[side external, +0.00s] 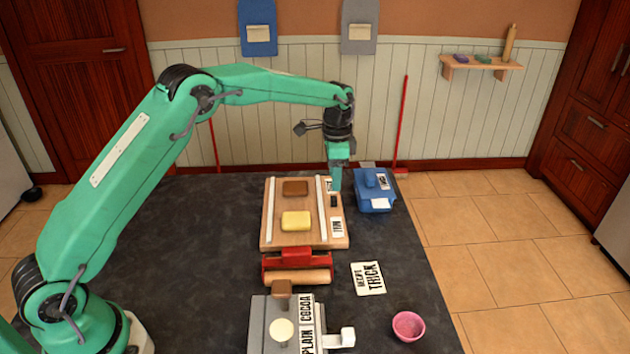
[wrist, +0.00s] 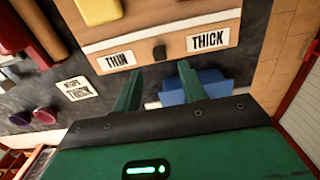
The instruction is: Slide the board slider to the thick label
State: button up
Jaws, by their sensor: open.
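The wooden board (side external: 313,187) lies on the dark table with a dark slider knob (side external: 334,201) on its right edge strip. In the wrist view the slider knob (wrist: 159,53) sits between the THIN label (wrist: 117,59) and the THICK label (wrist: 208,39), apart from both. The THIN label (side external: 337,227) is at the near end in the side view; the THICK end is partly behind my gripper (side external: 337,188). In the wrist view my gripper (wrist: 159,69) is open and empty, with the knob just beyond the gap between its fingertips. Contact with the knob cannot be told.
A blue box (side external: 374,203) stands right of the board. A red roller holder (side external: 297,259) is at its near end. A recipe card reading THICK (side external: 368,278), a pink bowl (side external: 408,325) and a grey COCOA/PLAIN unit (side external: 256,325) are nearer. Brown and yellow blocks lie on the board.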

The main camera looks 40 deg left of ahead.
aim_at(334, 198)
jog(key=shift+f, duration=3.25)
grip_shut()
